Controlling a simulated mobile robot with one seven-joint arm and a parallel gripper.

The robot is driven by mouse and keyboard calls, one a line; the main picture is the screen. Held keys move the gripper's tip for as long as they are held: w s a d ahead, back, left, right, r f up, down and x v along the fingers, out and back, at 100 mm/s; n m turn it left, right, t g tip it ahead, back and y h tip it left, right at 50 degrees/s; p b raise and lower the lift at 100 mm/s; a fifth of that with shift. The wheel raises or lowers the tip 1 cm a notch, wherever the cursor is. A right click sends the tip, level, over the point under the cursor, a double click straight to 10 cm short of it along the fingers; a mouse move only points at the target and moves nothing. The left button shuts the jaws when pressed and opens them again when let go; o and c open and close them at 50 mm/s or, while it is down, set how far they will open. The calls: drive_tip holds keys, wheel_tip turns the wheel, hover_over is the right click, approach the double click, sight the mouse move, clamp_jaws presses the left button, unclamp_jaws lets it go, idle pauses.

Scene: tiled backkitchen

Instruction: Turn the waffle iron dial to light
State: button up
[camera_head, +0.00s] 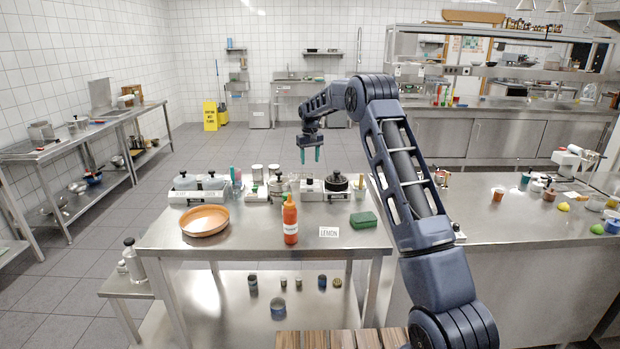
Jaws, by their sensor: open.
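My gripper (310,155) hangs in the air above the back of the steel table, with its teal fingers pointing down. The fingers are a little apart and hold nothing. Below and slightly right of it, a steel appliance with a round black top (337,183) stands at the table's back edge; it looks like the waffle iron, but I cannot be sure at this size. Its dial and the dial's setting are too small to make out. My gripper is above it and apart from it.
A steel unit with two lids (199,188) stands back left. A counter (500,220) is at right.

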sight(310, 178)
wheel_tip(310, 178, down, 9)
drive_tip(key=shift+f, duration=0.2)
idle(0.4)
drive_tip(key=c, duration=1)
